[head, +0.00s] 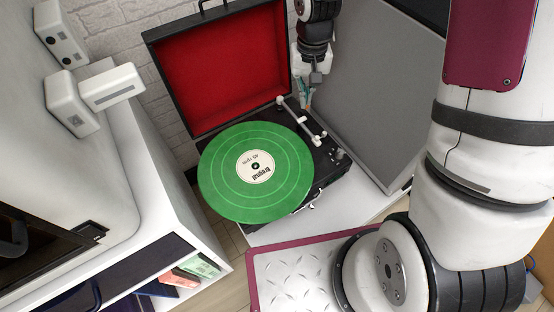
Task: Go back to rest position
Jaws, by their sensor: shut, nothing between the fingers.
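My gripper (307,92) hangs in the head view above the right rear of the record player, near the tonearm's pivot end. Its fingers are shut with nothing between them. The record player (322,158) is a black case with its red-lined lid (222,68) standing open. A green record (225,180) with a white label lies on it. The white tonearm (302,120) is to the right of the record, close below my fingertips. I cannot tell whether my fingertips touch it.
A grey panel (375,90) stands to the right of the player. A white cabinet (165,190) fills the left, with books (195,266) on its lower shelf. A white brick wall (135,45) is behind. A little wooden floor (235,292) shows at the bottom.

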